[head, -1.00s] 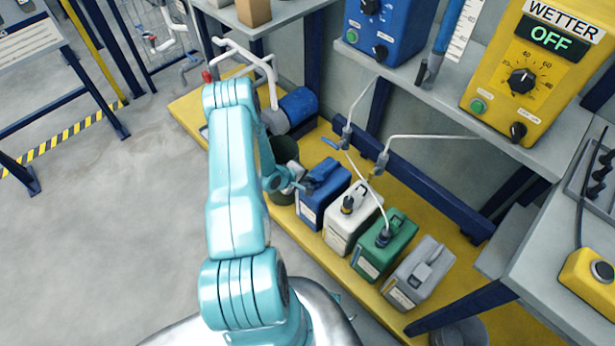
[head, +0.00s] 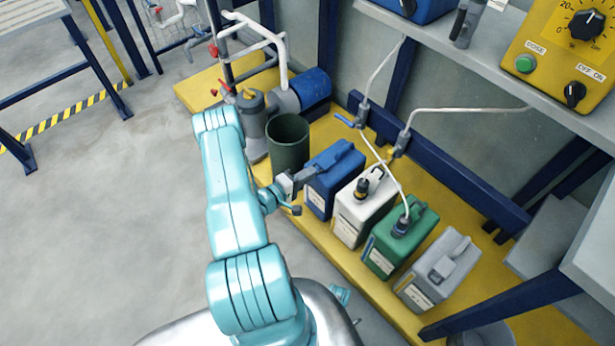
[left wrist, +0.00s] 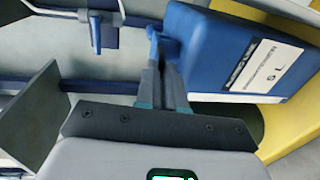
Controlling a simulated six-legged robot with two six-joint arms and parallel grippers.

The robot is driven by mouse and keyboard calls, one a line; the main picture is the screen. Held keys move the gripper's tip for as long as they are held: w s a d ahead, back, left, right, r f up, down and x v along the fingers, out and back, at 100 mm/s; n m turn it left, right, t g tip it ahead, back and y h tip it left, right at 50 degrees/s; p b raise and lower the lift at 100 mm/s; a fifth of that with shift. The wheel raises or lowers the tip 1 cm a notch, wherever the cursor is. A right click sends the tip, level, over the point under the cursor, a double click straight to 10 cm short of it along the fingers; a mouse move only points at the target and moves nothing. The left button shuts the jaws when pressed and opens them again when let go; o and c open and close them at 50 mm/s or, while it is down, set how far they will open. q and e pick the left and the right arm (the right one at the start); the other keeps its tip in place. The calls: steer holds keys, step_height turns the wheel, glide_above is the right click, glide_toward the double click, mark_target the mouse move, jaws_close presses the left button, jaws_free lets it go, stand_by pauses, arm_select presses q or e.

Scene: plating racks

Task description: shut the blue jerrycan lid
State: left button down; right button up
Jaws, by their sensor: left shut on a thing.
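The blue jerrycan (head: 333,180) stands upright at the left end of a row of jerrycans in the head view. It also shows in the left wrist view (left wrist: 205,50), with a white label on its side. My left gripper (head: 307,176) is at the can's upper left edge. In the left wrist view my left gripper (left wrist: 156,62) has its fingers close together on a narrow blue piece (left wrist: 153,42) beside the can, which looks like its lid. The fingers hide part of it, and I cannot tell the lid's angle. My right gripper is not in view.
A white jerrycan (head: 362,212), a green one (head: 398,240) and a grey one (head: 437,272) stand to the right on the yellow platform (head: 325,243). A dark green bin (head: 288,140) is close behind the gripper. Pale hoses hang above.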

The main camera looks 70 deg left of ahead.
arm_select(q)
steer(key=shift+s+a+f, duration=0.1)
steer(key=shift+a, duration=0.05)
stand_by(0.3)
steer(key=c, duration=1.2)
jaws_free()
steer(key=shift+c, duration=0.2)
steer(key=p+v, duration=0.3)
steer(key=v, duration=1.3)
steer(key=shift+s, duration=0.15)
steer(key=shift+f, duration=0.15)
